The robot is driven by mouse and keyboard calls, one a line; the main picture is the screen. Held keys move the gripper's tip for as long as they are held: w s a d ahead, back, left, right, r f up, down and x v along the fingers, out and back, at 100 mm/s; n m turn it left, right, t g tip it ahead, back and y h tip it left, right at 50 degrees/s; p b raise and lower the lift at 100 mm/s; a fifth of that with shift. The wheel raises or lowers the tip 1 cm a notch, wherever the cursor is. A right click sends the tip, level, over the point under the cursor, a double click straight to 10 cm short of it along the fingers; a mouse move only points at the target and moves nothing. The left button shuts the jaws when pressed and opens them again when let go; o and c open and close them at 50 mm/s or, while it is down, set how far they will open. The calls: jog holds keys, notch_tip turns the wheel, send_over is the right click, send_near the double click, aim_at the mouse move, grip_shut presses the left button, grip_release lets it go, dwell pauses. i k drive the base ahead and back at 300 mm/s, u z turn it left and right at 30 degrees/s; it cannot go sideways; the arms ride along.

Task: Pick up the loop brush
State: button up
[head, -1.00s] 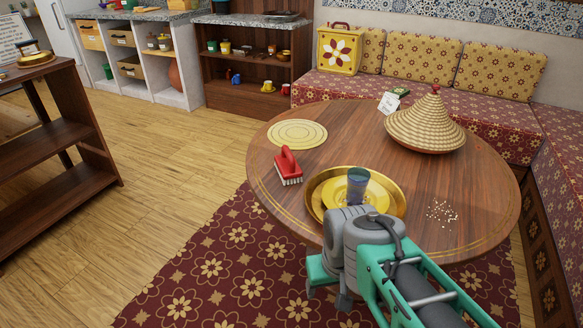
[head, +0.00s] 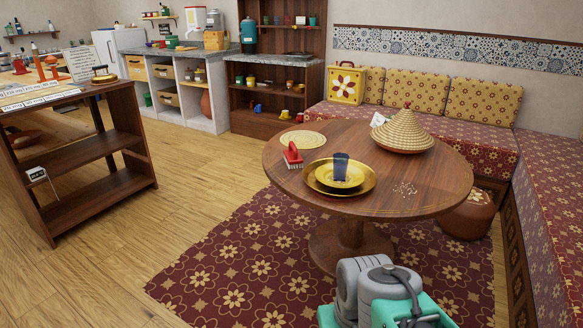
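The loop brush (head: 292,156) is red with a looped handle and pale bristles. It stands bristles down near the left edge of the round wooden table (head: 440,178), in the head view. It is left of a gold tray (head: 368,185) and just in front of a round woven mat (head: 303,139). Nothing touches or hides it. Grey and teal parts of my arm show at the bottom of the head view, short of the table. My gripper's fingers are not in view.
A yellow plate and dark blue glass (head: 340,168) stand on the tray. A woven cone lid (head: 405,132) and scattered crumbs (head: 404,188) are also on the table. A dark shelf (head: 90,160) stands left, benches (head: 555,215) right. Floor left of the table is clear.

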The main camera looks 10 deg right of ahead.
aim_at(293, 158)
jog(key=u, duration=0.55)
jog(key=i, duration=0.7)
jog(key=u, duration=0.65)
jog(key=i, duration=0.85)
jog(key=z, duration=0.55)
jog(key=i, duration=0.8)
jog(key=z, duration=0.7)
